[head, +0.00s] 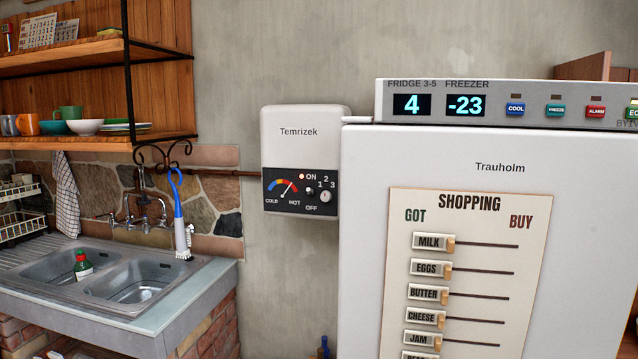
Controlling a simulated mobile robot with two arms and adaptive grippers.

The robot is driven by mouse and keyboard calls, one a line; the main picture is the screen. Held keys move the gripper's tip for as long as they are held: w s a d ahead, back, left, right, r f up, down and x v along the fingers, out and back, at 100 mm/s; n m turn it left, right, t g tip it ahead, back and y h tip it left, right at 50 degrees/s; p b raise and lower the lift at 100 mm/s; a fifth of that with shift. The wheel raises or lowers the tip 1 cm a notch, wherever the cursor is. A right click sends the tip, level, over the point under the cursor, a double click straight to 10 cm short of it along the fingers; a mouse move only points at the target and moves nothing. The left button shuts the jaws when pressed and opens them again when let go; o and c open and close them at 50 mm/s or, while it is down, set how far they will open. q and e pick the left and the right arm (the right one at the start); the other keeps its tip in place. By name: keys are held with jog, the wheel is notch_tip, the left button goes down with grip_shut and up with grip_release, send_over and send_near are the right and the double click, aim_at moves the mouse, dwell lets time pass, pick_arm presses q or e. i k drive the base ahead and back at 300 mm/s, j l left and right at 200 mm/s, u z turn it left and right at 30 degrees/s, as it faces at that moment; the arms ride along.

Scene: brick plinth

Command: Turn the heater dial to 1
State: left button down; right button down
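The white Temrizek heater (303,148) hangs on the grey wall, left of the fridge, in the head view. Its dark lower panel holds a small round light-coloured dial (326,197) at the right, with the marks 1, 2 and 3 above it and OFF to its lower left. The dial is too small to tell surely which mark it points at. A light (302,176) beside the word ON looks pale. A cold-to-hot gauge (282,187) has its needle leaning up and right. Neither of my grippers is in view.
The white fridge (365,250) stands close to the heater's right, with a shopping board (470,280) on its door. A double sink (130,285) with a blue-handled brush (179,225) is at the left. Shelves (90,145) hang above it. Wall below the heater is mostly clear.

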aim_at(326, 197)
jog(key=i+j+z, duration=0.2)
jog(key=j+z, duration=0.25)
jog(key=i+j+z, duration=0.15)
jog(key=j+z, duration=0.25)
